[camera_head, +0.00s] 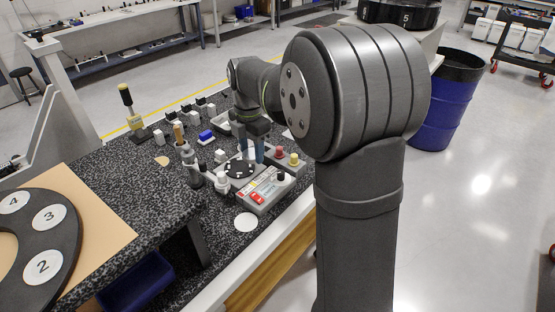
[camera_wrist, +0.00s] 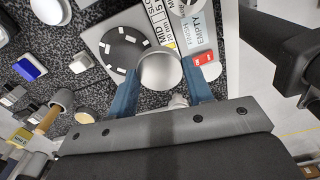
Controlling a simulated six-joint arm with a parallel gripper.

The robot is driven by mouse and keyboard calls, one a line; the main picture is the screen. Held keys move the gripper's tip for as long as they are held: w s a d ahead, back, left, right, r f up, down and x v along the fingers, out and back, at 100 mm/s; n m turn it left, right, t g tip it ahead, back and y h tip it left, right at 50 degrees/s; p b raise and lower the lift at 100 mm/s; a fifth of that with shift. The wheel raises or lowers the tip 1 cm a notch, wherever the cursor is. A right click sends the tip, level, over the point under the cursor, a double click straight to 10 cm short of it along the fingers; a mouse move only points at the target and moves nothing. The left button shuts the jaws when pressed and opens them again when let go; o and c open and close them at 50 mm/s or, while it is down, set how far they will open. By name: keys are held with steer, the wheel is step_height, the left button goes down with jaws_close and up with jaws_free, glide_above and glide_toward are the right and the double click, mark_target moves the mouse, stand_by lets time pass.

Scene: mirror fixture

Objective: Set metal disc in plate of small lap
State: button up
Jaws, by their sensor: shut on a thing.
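A round silver metal disc (camera_wrist: 160,68) is between the two blue fingers of my gripper (camera_wrist: 162,76) in the wrist view, and the gripper is shut on it. The small lap (camera_head: 268,192) is a grey box with a red switch and a dark knob. Its black round plate (camera_head: 240,168) has white marks around the edge; the plate also shows in the wrist view (camera_wrist: 120,48). In that view the disc overlaps the plate's right edge; its height above it is hard to tell. In the head view my gripper (camera_head: 250,152) is over the lap, and I cannot make out the disc.
Red and yellow buttons (camera_head: 286,156) stand behind the lap. A blue block (camera_head: 206,135) and several small white and black pieces lie to the left. A wooden-handled tool (camera_head: 179,134) stands upright left of the plate. A white round pad (camera_head: 246,222) lies in front.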

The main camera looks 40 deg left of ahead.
glide_above(239, 167)
steer(key=shift+f, duration=0.8)
steer(key=shift+w+f, duration=0.1)
steer(key=shift+f, duration=1.75)
steer(key=shift+f, duration=0.8)
steer(key=o, duration=1.5)
steer(key=shift+r, duration=0.1)
step_height(239, 167, up, 7)
steer(key=shift+f, duration=0.2)
